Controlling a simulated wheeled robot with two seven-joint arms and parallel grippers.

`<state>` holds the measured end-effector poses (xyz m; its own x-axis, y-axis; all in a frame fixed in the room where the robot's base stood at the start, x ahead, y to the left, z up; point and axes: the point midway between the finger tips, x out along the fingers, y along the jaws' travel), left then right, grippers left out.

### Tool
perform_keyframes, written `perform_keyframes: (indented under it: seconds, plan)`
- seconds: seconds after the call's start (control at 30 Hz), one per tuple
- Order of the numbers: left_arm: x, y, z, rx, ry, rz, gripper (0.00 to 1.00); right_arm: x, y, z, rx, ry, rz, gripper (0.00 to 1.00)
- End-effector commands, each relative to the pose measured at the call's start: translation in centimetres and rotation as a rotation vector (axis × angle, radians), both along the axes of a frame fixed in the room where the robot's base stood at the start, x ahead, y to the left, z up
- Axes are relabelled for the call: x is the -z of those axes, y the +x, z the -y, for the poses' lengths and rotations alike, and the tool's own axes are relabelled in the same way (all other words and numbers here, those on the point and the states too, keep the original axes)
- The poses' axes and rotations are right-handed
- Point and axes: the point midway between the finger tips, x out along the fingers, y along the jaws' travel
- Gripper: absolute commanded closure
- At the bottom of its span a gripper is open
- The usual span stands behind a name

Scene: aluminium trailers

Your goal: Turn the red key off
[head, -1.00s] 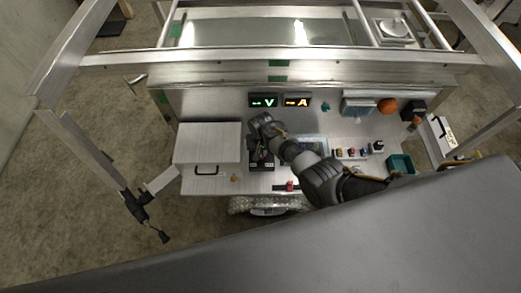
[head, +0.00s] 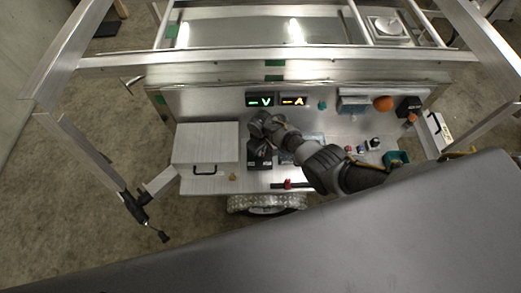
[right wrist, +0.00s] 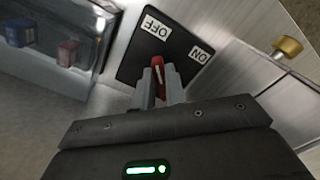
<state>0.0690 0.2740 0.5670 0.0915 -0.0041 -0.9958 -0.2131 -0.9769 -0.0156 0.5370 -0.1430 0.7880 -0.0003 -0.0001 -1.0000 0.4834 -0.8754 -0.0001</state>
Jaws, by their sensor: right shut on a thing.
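The red key (right wrist: 158,72) shows in the right wrist view on a black switch plate (right wrist: 130,70) with the labels OFF and ON. My right gripper (right wrist: 160,88) is shut on the key, one finger on each side. The key's visible end lies below the OFF label, with ON to its right. In the head view my right gripper (head: 264,128) is at the trailer bench, below the V display (head: 260,100), and hides the key. My left gripper is in neither view.
A silver drawer box (head: 206,145) stands left of my right gripper. An A display (head: 293,100), an orange ball (head: 383,103) and a teal bin (head: 396,158) are on the bench. A brass knob (right wrist: 287,46) is near the plate. Trailer rails frame the bench.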

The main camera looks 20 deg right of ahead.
Motion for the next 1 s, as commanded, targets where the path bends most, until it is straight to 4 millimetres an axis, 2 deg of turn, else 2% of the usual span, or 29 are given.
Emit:
perform_keyframes:
  seconds: [0.63, 0.67, 0.8, 1.0]
  plan:
    - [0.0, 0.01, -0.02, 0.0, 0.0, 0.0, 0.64, -0.03, 0.07, 0.01, -0.049, 0.0, 0.001, 1.0]
    - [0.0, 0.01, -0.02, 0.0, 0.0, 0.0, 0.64, -0.03, 0.07, 0.01, -0.049, 0.0, 0.001, 0.85]
    - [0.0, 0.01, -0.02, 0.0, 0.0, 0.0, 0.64, -0.02, 0.06, 0.01, -0.048, 0.0, 0.001, 0.66]
    - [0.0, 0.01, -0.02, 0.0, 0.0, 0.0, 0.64, -0.02, 0.05, 0.02, -0.047, 0.0, 0.001, 0.65]
